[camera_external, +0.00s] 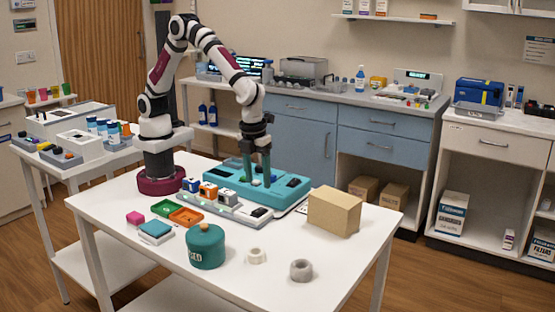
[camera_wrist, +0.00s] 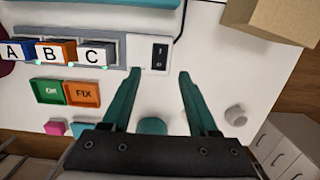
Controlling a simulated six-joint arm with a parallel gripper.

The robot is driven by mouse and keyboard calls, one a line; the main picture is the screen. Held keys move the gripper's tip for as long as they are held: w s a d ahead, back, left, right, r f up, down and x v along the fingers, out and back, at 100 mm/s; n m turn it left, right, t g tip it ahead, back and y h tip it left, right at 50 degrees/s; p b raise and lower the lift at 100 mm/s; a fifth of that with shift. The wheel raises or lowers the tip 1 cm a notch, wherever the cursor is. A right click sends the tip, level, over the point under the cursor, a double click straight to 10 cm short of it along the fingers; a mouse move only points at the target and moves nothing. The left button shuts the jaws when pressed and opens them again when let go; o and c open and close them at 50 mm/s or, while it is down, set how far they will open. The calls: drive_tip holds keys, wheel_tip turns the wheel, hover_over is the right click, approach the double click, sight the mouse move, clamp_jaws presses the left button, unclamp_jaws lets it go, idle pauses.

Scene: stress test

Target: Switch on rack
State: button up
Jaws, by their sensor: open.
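The rack is a light grey strip holding three blocks lettered A, B and C, blue, orange and grey; its bare edge shows in the external view (camera_external: 222,212) and it lies at upper left in the wrist view (camera_wrist: 122,52). Small green dots show in front of the blocks. A black rocker switch (camera_wrist: 160,56) sits on a white plate at the rack's right end; it also shows in the external view (camera_external: 259,212). My gripper (camera_wrist: 160,75) has its teal fingers spread, one on each side of the switch in the picture, with nothing between them. In the external view my gripper (camera_external: 260,182) points down over the teal device behind the rack.
The teal device (camera_external: 222,191) lies directly behind the rack. A cardboard box (camera_external: 334,212) stands to the right. The table's front right is mostly clear.

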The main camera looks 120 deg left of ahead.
wheel_tip(320, 180, up, 7)
drive_tip(key=shift+d+r, duration=0.15)
drive_tip(key=shift+d, duration=0.2)
drive_tip(key=s+a+r+n, duration=0.1)
drive_tip(key=s+n, duration=0.5)
drive_tip(key=s, duration=0.8)
drive_tip(key=s+a+r+n, duration=0.1)
drive_tip(key=s+a+n, duration=0.2)
drive_tip(key=s, duration=1.1)
drive_tip(key=n, duration=0.3)
drive_tip(key=shift+s+a+r+n+y, duration=0.25)
drive_tip(key=shift+s+r+n+y, duration=0.05)
drive_tip(key=shift+s+r, duration=0.1)
drive_tip(key=shift+w, duration=0.1)
drive_tip(key=shift+c, duration=0.2)
